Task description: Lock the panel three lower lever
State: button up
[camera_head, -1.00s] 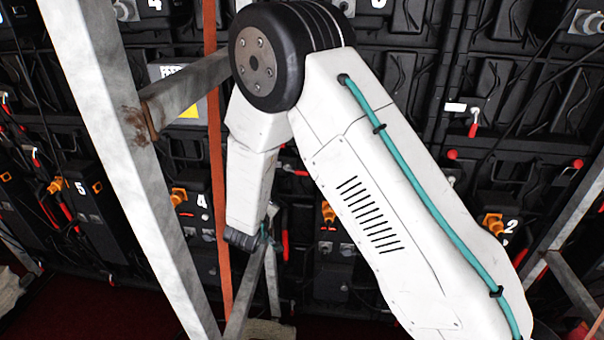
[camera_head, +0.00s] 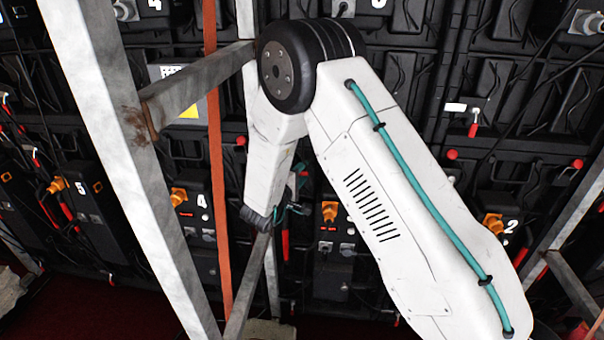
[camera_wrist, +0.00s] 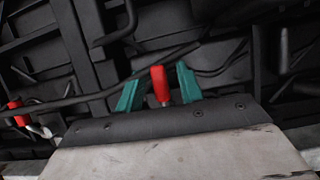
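A red lever handle (camera_wrist: 160,86) stands between the teal fingers of my gripper (camera_wrist: 158,88) in the wrist view. A gap shows on either side of the handle, so the gripper is open around it. In the head view my gripper (camera_head: 291,207) hangs in front of the lower panels, mostly hidden behind my wrist. The panel (camera_head: 330,262) between those marked 4 and 2 is partly covered by my arm, and its number is hidden. A red lever (camera_head: 285,245) shows beside that panel.
A second red handle (camera_wrist: 18,113) is at the left in the wrist view. Grey metal frame posts (camera_head: 140,160) and an orange strap (camera_head: 216,170) stand close to my arm. Black cables (camera_wrist: 90,100) cross the wall. Another red lever (camera_head: 473,129) hangs at upper right.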

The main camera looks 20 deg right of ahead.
jog(key=shift+w+d, duration=0.2)
jog(key=shift+c, duration=0.4)
grip_shut()
